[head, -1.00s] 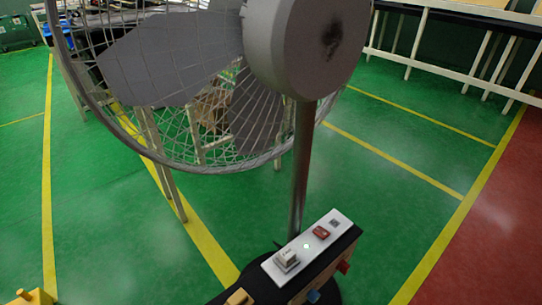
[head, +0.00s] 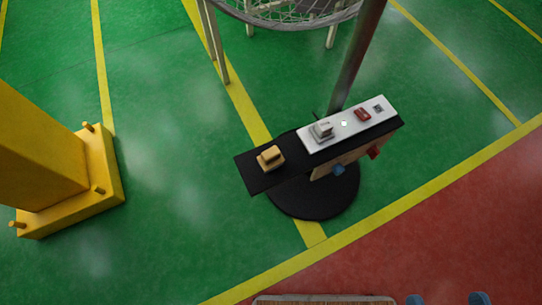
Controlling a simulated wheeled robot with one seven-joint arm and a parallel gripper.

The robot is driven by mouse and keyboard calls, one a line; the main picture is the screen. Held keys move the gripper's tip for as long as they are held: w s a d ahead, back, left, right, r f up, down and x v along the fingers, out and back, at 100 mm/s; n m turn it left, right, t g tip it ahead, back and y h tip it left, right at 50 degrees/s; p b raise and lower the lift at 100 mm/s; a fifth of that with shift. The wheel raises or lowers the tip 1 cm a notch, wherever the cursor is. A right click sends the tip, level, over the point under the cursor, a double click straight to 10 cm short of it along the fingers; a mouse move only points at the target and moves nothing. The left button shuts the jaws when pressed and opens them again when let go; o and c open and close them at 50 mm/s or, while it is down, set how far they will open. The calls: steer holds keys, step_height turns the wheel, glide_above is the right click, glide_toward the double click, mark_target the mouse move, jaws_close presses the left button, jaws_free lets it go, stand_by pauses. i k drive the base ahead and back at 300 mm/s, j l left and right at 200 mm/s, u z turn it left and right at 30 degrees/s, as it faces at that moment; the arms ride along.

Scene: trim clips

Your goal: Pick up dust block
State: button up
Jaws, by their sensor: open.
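No block is marked as dust, so I cannot tell for certain which one it is. A tan-yellow block (head: 270,157) sits on the bare black left end of a narrow raised stand (head: 258,179). A pale grey block (head: 321,131) sits on the left part of the stand's white panel (head: 343,134). A red piece (head: 362,114) and a small dark grey square (head: 378,108) are farther right on that panel. My gripper is not in view.
Blue (head: 338,170) and red (head: 374,152) pieces stick out of the stand's front side. A fan pole (head: 357,60) rises behind it from a round black base (head: 318,207). A yellow post (head: 40,150) stands left. Green floor between is clear. A wooden edge (head: 322,299) shows at the bottom.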

mark_target(272, 158)
steer(key=i+l, duration=0.15)
steer(key=i, duration=0.2)
steer(key=i+l+u, duration=0.15)
steer(key=i, duration=0.2)
steer(key=u, duration=1.8)
